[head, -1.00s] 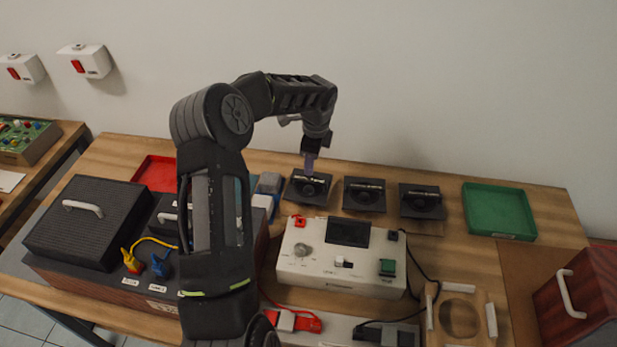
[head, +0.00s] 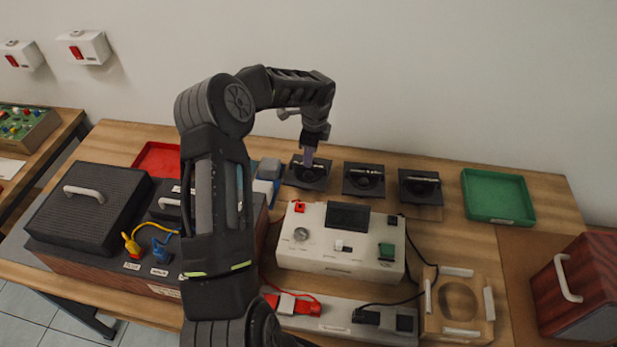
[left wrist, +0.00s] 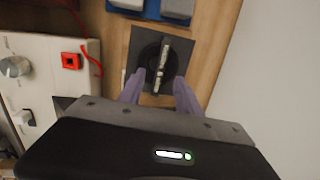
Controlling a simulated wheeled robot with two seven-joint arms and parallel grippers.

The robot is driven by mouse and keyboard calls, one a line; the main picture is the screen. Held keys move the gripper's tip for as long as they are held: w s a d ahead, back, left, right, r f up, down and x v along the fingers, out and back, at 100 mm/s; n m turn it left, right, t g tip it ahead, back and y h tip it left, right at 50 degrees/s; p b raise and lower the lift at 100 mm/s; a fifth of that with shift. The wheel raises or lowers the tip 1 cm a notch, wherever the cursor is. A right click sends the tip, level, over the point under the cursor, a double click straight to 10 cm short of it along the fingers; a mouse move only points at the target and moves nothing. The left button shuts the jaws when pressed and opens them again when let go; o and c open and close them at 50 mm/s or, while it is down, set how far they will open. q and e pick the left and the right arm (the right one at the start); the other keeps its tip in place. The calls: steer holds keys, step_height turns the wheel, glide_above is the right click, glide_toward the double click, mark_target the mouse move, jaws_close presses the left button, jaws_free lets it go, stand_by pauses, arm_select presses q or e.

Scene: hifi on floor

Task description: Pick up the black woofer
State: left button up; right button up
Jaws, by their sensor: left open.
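Three black woofers in square frames stand in a row at the back of the table. The left one (head: 307,173) is under my left gripper (head: 309,158), the middle one (head: 363,181) and the right one (head: 419,188) stand apart to its right. In the left wrist view my left gripper (left wrist: 158,92) is open, its purple fingertips reaching the near edge of a woofer (left wrist: 150,62) with a pale bar across its middle. I cannot tell whether the fingers touch it. My right gripper is not in view.
A white tester box (head: 341,240) with knobs and a cable stands in front of the woofers. A green tray (head: 497,197) is at the back right, a red tray (head: 157,158) at the back left. Blue-grey blocks (head: 267,178) sit close left of the left woofer.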

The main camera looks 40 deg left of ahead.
arm_select(q)
glide_above(308, 174)
step_height(308, 174, down, 4)
steer(key=shift+w+f, duration=0.15)
steer(key=shift+f, duration=0.1)
steer(key=shift+d+f+b, duration=0.1)
steer(key=shift+f+b, duration=0.15)
steer(key=shift+b, duration=0.05)
stand_by(0.8)
jaws_close()
stand_by(0.5)
stand_by(0.9)
steer(key=shift+r, duration=0.1)
